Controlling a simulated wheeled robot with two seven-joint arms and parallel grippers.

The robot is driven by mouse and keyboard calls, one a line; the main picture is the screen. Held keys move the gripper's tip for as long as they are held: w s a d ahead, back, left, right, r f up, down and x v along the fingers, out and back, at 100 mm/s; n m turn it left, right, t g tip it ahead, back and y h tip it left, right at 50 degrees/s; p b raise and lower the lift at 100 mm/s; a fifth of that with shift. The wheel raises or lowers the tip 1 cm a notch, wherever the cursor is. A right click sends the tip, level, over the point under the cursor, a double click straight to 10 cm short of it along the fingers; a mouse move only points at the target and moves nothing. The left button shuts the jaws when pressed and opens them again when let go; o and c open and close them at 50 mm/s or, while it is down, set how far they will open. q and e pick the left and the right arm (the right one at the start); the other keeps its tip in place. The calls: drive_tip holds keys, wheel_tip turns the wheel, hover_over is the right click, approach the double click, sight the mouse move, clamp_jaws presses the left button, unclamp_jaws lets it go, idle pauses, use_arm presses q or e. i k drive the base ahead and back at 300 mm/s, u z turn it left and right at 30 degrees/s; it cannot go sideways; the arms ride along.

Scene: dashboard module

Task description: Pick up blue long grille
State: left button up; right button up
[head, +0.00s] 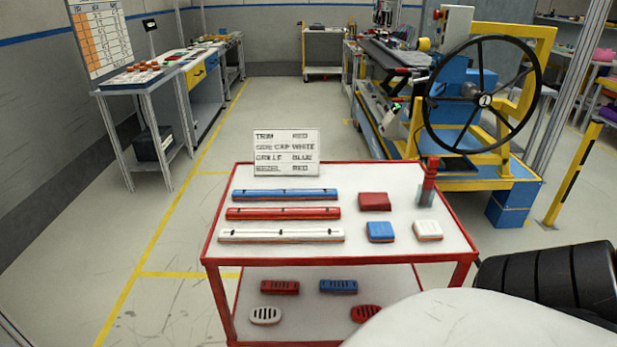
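The blue long grille (338,286), a short slotted bar with rounded ends, lies on the lower shelf of the red-framed cart (340,259), right of centre. A red long grille (279,287) lies to its left, apart from it. A white oval grille (265,315) and a red oval grille (366,313) lie nearer the front of that shelf. Neither of my grippers is in view.
The cart's top holds blue (285,195), red (283,213) and white (281,235) long strips, several small blocks, a red-and-grey upright item (428,183) and a sign (286,153) reading grille blue. A steering-wheel rig (482,95) stands behind right. Floor left of the cart is clear.

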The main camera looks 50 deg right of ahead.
sight(343, 287)
drive_tip(key=i, duration=2.5)
drive_tip(key=z, duration=1.7)
drive_tip(key=i, duration=3.5)
drive_tip(key=z, duration=3.65)
drive_tip(key=i, duration=0.55)
drive_tip(key=z, duration=0.45)
